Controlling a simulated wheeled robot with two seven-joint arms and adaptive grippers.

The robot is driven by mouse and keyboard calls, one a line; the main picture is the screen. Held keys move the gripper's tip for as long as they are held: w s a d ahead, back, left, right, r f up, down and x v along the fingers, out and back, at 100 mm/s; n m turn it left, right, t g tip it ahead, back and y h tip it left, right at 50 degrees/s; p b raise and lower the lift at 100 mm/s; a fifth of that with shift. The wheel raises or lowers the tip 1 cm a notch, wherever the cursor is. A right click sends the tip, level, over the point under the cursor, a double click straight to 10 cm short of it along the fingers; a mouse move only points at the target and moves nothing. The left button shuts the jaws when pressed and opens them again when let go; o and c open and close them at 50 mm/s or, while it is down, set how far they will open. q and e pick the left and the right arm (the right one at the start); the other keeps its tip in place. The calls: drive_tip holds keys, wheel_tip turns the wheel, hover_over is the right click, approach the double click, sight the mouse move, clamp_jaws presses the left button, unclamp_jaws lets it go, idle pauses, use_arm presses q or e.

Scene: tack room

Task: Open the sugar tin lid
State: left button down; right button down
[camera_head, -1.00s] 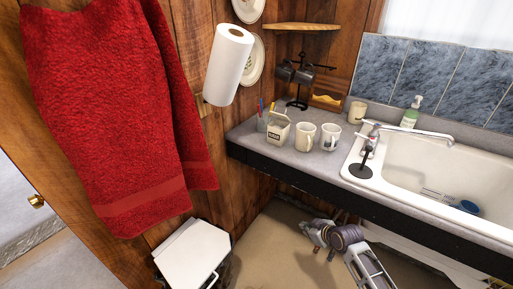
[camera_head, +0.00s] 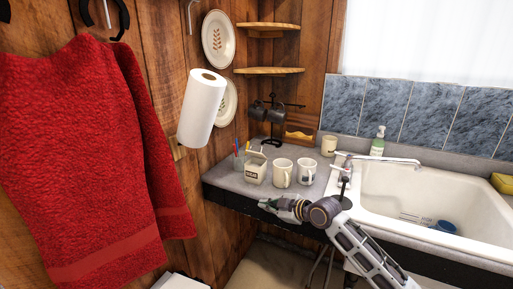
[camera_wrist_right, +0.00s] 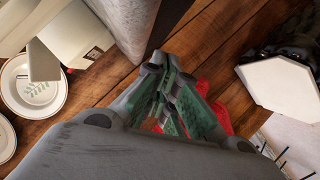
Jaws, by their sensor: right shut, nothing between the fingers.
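The sugar tin (camera_head: 254,173) is a small cream box with a dark label, standing on the counter near the left wall. Its lid (camera_head: 256,156) appears tilted up at the top; how far is hard to tell at this size. The tin also shows at the upper left of the right wrist view (camera_wrist_right: 82,30). My right gripper (camera_head: 270,204) is shut and empty at the counter's front edge, in front of and below the tin, not touching it. In the right wrist view its green-padded fingers (camera_wrist_right: 165,82) are close together. My left gripper is not in view.
Two mugs (camera_head: 282,174) (camera_head: 307,172) stand right of the tin, and a pen cup (camera_head: 238,165) stands left. A mug rack (camera_head: 272,120) is behind. The sink (camera_head: 430,200) and faucet (camera_head: 375,160) are right. A paper towel roll (camera_head: 203,108) and red towel (camera_head: 95,160) hang left.

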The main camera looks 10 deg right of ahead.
use_arm(q)
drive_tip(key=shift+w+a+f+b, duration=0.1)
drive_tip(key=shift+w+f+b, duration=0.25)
drive_tip(key=shift+b, duration=0.1)
use_arm(e)
drive_tip(key=w+d+r+n+t+y, duration=0.1)
drive_tip(key=w+r+n, duration=0.1)
drive_tip(key=r, duration=0.8)
drive_tip(key=w+d+r+n+t+y, duration=0.1)
drive_tip(key=w+d+r+n+y, duration=0.1)
drive_tip(key=r, duration=0.8)
drive_tip(key=shift+w+r+n, duration=0.2)
drive_tip(key=shift+w+n, duration=0.2)
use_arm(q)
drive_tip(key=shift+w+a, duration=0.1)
use_arm(e)
drive_tip(key=shift+d, duration=0.1)
